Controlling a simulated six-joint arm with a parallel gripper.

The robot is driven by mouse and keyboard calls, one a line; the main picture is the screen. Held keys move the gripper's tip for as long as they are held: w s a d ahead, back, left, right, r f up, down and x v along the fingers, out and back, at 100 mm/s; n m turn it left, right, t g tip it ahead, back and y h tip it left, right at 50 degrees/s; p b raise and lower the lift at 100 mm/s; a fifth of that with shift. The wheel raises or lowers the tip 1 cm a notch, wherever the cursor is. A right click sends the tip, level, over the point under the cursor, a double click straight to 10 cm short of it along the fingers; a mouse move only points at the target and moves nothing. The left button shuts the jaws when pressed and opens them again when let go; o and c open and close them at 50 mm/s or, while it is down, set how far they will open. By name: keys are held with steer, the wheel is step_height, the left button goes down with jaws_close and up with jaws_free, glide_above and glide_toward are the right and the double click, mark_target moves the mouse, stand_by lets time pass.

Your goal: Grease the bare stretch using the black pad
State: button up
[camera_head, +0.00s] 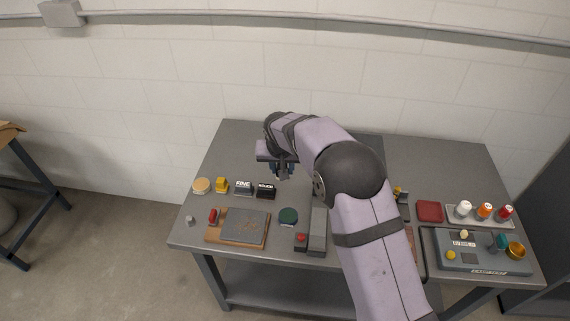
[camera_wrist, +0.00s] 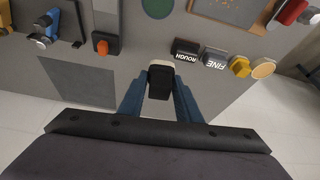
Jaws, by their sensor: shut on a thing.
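My gripper (camera_head: 283,172) hangs above the back left part of the workbench (camera_head: 237,145). In the wrist view my gripper (camera_wrist: 161,85) has its two blue fingers closed on a small black block with a pale edge, which looks like the black pad (camera_wrist: 160,78). It is held clear of the bench. A grey plate with small brownish marks (camera_head: 245,226) lies on a wooden board at the front left; part of the plate shows at the top of the wrist view (camera_wrist: 232,9). I cannot tell which part is the bare stretch.
Blocks marked FINE (camera_head: 243,188) and ROUGH (camera_head: 265,191), a yellow block (camera_head: 221,185) and a tan disc (camera_head: 201,186) stand left of my gripper. A green disc (camera_head: 288,215) lies in front. Bottles (camera_head: 485,211) and a grey panel (camera_head: 482,259) are at right. My arm hides the middle.

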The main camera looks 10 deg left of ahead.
glide_above(289, 212)
steer(key=s, duration=0.2)
step_height(289, 212, down, 5)
steer(key=shift+w+a+m, duration=0.1)
steer(key=shift+w+m, duration=0.3)
steer(key=shift+m, duration=0.1)
steer(key=shift+f, duration=0.2)
steer(key=shift+f+b, duration=1.9)
steer(key=shift+f, duration=0.95)
steer(key=shift+f+b, duration=0.5)
steer(key=shift+b, duration=0.1)
steer(key=shift+s+f+b, duration=0.15)
steer(key=shift+f+b, duration=0.05)
steer(key=shift+b, duration=0.15)
stand_by(0.9)
steer(key=shift+r, duration=0.1)
